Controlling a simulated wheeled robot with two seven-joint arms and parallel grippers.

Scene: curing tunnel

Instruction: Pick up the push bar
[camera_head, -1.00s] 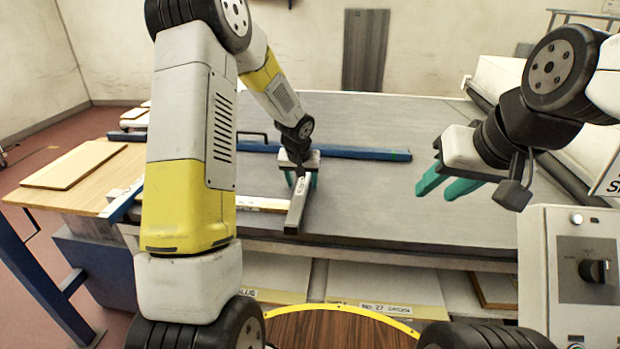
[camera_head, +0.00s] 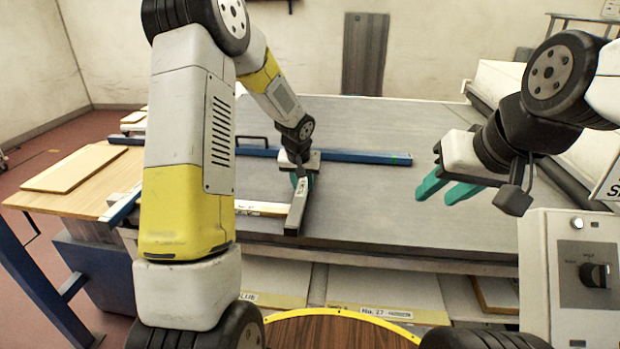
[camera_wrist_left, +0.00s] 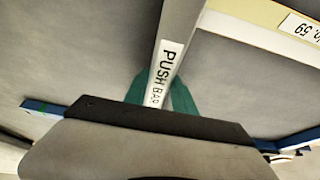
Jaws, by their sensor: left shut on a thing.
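The push bar (camera_head: 296,213) is a slim grey bar in front of my left gripper (camera_head: 301,180) in the head view, its near end close to the front edge of the grey table. In the left wrist view the push bar (camera_wrist_left: 181,22) carries a white "PUSH BAR" label and runs between the green fingers of my left gripper (camera_wrist_left: 161,95). These fingers are shut on it. I cannot tell whether it touches the table. My right gripper (camera_head: 448,188) is open and empty over the right part of the table.
A long blue rail (camera_head: 365,157) lies across the grey table (camera_head: 395,210). A pale labelled strip (camera_head: 262,208) lies left of the push bar. A control box with a black knob (camera_head: 595,272) stands at the right. The table's middle right is clear.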

